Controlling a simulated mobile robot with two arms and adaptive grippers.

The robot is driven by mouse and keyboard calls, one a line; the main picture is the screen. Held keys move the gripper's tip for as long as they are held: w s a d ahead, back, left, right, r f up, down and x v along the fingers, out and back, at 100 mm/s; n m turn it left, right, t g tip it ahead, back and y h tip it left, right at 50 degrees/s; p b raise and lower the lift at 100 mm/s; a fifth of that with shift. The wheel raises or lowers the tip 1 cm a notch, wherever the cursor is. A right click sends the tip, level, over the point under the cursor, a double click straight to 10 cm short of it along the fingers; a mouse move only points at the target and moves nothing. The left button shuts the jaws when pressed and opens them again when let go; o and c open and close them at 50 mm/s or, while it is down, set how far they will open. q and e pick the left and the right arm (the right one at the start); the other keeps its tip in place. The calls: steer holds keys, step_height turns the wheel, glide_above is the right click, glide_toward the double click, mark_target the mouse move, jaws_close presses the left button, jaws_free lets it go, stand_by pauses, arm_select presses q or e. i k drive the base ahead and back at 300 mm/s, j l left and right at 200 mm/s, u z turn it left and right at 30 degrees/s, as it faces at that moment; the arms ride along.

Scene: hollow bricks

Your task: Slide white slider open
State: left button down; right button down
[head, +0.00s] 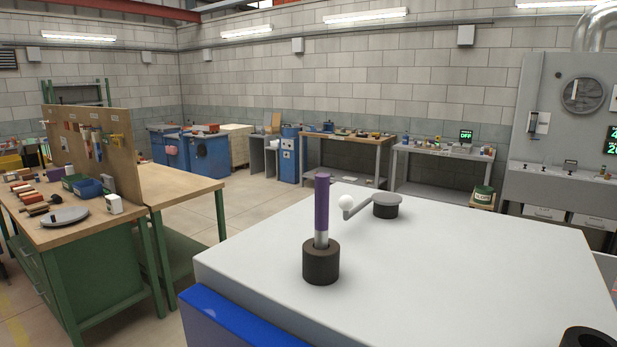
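A large white-topped block (440,270) with a blue front side (245,325) fills the lower right of the head view. On it stands a purple rod (322,203) with a silver lower part, upright in a black round socket (320,263). A black hollow ring (588,340) is cut off at the lower right corner. I cannot make out a part that is clearly the white slider. Neither of my grippers is in view.
A green workbench (100,265) with tools and a pegboard (95,145) stands at the left. Further tables (345,140) line the back wall, and a grey machine (560,130) stands at the right. Most of the white top is bare.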

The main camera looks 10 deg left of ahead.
mark_target(346, 202)
steer(key=i+j+z, duration=0.1)
steer(key=j, duration=0.3)
steer(key=i+j, duration=0.15)
steer(key=j, duration=0.25)
steer(key=i+j+z, duration=0.15)
steer(key=j, duration=0.65)
steer(key=i+z, duration=0.05)
